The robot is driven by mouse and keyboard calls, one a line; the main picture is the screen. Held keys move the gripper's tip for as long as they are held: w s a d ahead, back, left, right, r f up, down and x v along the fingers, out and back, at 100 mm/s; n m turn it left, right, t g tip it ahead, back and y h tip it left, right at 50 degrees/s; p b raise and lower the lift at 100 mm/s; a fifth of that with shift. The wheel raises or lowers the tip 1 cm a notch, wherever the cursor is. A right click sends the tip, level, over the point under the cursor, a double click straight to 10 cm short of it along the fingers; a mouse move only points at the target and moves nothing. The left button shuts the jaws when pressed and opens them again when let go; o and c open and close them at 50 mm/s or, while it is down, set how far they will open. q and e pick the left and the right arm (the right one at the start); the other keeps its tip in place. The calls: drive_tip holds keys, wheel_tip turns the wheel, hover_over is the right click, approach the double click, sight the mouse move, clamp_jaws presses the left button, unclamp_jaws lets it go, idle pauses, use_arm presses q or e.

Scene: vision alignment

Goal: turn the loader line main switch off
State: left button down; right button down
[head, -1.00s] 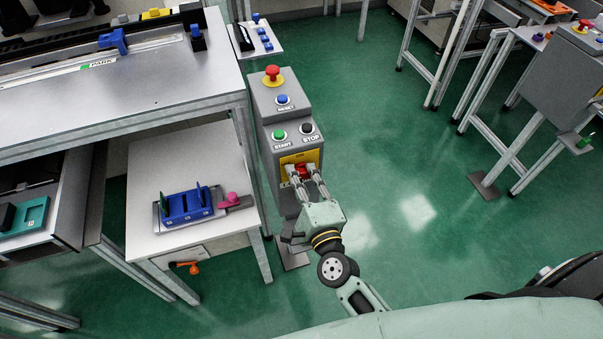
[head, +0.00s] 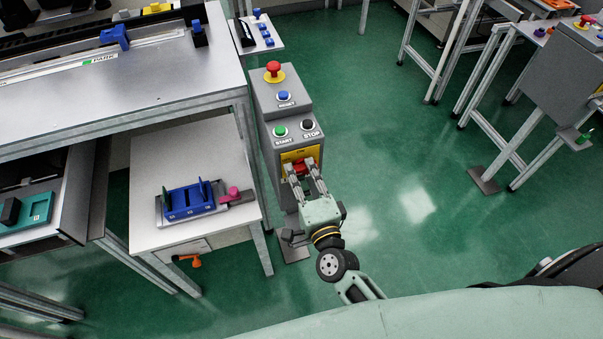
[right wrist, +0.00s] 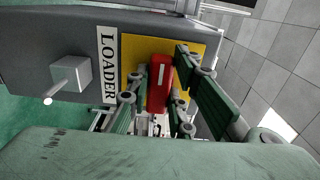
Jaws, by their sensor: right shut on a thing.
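The loader line main switch is a red handle (right wrist: 160,82) with a white mark on a yellow plate (right wrist: 194,47), beside a "LOADER" label (right wrist: 108,66). In the right wrist view its long side runs roughly parallel to the label. My right gripper (right wrist: 155,90) is shut on the handle, one finger on each side. In the head view the right gripper (head: 301,166) reaches the yellow plate (head: 301,153) low on the grey control box (head: 283,108); red shows between its fingers, partly hidden. My left gripper is not in view.
Above the switch are a green start button (head: 280,131), black stop button (head: 307,124), blue button (head: 284,96) and red emergency stop (head: 273,69). A white table (head: 165,150) with a blue fixture (head: 188,199) stands close left. Green floor (head: 400,150) is free on the right.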

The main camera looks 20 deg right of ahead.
drive_tip(key=c, duration=1.6)
unclamp_jaws()
drive_tip(key=shift+o, duration=0.2)
drive_tip(key=s, duration=1.2)
drive_tip(key=shift+d, duration=0.2)
drive_tip(key=shift+f, duration=0.15)
drive_tip(key=s+f+n+g+y, duration=0.1)
drive_tip(key=s+f+n+g, duration=0.25)
drive_tip(key=f, duration=0.55)
drive_tip(key=s+f+n+g, duration=0.2)
drive_tip(key=f+n, duration=0.2)
drive_tip(key=f, duration=0.5)
drive_tip(key=s+f+n+g+y, duration=0.15)
drive_tip(key=f+n, duration=0.25)
drive_tip(key=f, duration=0.6)
drive_tip(key=s+d+f+n+g+h, duration=0.1)
drive_tip(key=s+d+f+n+g, duration=0.3)
drive_tip(key=s+f, duration=0.4)
drive_tip(key=s+d+f+n+g+h, duration=0.2)
drive_tip(key=s+d+f+n+g, duration=0.2)
drive_tip(key=s+f, duration=0.5)
drive_tip(key=s+d+g, duration=0.1)
drive_tip(key=s+g, duration=0.1)
drive_tip(key=s, duration=0.5)
drive_tip(key=shift+s+d+f, duration=0.15)
drive_tip(key=shift+s+f, duration=0.1)
drive_tip(key=shift+f, duration=0.05)
